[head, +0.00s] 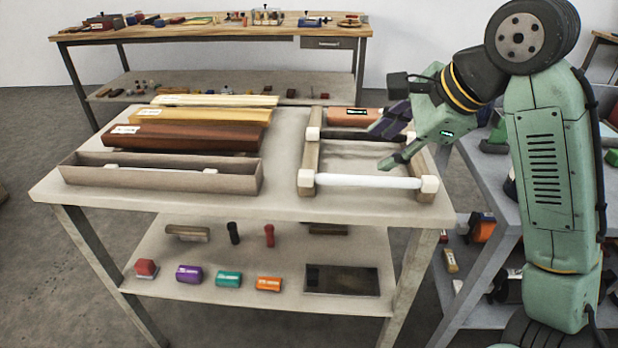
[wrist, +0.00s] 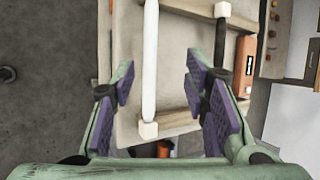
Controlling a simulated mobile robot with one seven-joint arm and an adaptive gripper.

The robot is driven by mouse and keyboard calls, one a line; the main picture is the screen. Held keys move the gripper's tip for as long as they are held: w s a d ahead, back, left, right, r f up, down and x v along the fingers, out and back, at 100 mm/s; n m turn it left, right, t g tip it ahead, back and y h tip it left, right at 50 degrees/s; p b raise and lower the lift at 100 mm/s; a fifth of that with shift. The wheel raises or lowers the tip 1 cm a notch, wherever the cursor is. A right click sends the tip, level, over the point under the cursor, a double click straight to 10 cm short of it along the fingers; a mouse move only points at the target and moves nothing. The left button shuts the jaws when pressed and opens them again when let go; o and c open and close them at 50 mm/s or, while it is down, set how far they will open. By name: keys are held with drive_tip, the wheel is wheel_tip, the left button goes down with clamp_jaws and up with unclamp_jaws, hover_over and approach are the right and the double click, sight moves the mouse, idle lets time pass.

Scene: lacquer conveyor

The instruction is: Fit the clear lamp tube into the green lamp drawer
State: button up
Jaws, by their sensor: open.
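My gripper (head: 380,146) is open over the right part of the table, and its jaws (wrist: 160,80) show empty. A white tube (head: 368,182) lies across the front of a wooden frame (head: 309,160), with a pale block at each end. In the wrist view the white tube (wrist: 150,60) appears between the open fingers, nearer the left one; they are apart from it. A second pale tube (head: 165,173) lies in a long grey-brown tray (head: 237,184) on the left. I cannot tell which tube is the clear one. No green drawer is clearly seen.
A dark bar (wrist: 244,62) crosses the frame's far end, near an orange box (head: 348,117). Long wooden cases, one dark red-brown (head: 195,137), lie behind the tray. The lower shelf (head: 210,255) holds small items. Table between tray and frame is clear.

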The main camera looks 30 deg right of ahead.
sight(358, 178)
drive_tip(key=shift+m, duration=0.3)
drive_tip(key=shift+s+f+p+x, duration=0.15)
drive_tip(key=shift+s+p+x, duration=0.05)
drive_tip(key=shift+x, duration=1.5)
drive_tip(key=shift+s+f+p+x, duration=0.15)
drive_tip(key=shift+s+p+x, duration=0.05)
drive_tip(key=shift+x, duration=1.5)
drive_tip(key=shift+s+f+p+x, duration=0.15)
drive_tip(key=shift+s+p+x, duration=0.1)
drive_tip(key=shift+x, duration=1.45)
drive_tip(key=shift+c, duration=0.4)
clamp_jaws()
